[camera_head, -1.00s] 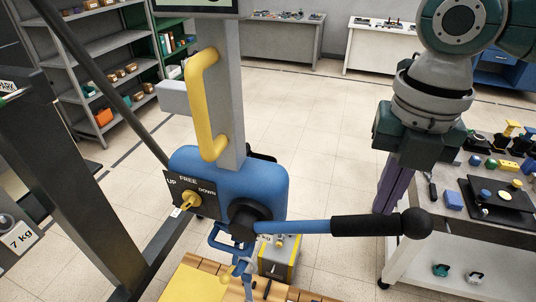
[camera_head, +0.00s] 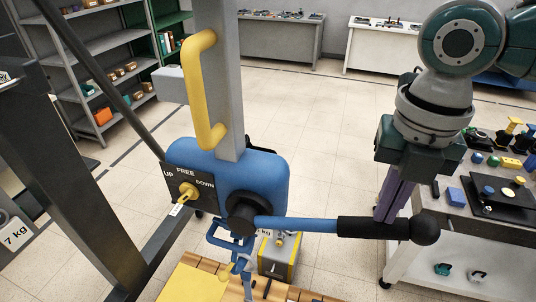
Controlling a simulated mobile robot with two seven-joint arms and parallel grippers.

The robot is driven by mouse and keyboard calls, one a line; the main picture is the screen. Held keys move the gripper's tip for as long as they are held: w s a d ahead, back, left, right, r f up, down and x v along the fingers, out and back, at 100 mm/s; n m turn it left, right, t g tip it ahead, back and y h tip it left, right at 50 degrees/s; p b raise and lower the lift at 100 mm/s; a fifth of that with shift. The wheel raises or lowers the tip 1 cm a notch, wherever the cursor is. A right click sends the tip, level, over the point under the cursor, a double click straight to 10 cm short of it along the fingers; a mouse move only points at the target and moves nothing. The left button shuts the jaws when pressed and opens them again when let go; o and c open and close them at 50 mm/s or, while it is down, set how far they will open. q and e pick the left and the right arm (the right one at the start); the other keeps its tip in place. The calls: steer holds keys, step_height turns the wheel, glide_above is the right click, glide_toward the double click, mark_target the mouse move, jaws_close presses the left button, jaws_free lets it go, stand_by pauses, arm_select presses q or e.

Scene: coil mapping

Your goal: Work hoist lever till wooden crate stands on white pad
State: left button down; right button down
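The blue hoist body (camera_head: 262,178) hangs in the middle, with a yellow selector knob (camera_head: 187,190) on a plate marked UP, FREE and DOWN. I cannot tell its exact setting. The hoist lever (camera_head: 300,224) is a blue bar with a black grip (camera_head: 375,230) and ball end, reaching right almost level. My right gripper (camera_head: 390,207) points down at the grip with purple fingers; their tips are partly hidden at the lever, and I cannot tell whether they close on it. Wooden slats (camera_head: 209,263), possibly the crate, show below, partly under a yellow surface. No white pad is clearly visible. My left gripper is out of view.
A grey and yellow weight (camera_head: 280,257) stands below the lever. A white cart (camera_head: 430,252) with coloured parts is at right. A dark post (camera_head: 85,190) and a 7 kg block (camera_head: 15,232) are at left. Shelves and benches stand behind; the tiled floor between is mostly clear.

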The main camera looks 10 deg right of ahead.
steer(key=shift+s+d+f+b, duration=0.1)
steer(key=shift+f+b, duration=0.25)
steer(key=shift+f, duration=0.5)
steer(key=shift+s+d+f+b, duration=0.1)
steer(key=shift+f+b, duration=0.25)
steer(key=shift+f, duration=0.5)
steer(key=f+b, duration=0.2)
steer(key=f, duration=0.1)
steer(key=f+b, duration=0.1)
steer(key=shift+s+d+f, duration=0.2)
steer(key=shift+d+f, duration=0.1)
steer(key=shift+d, duration=0.1)
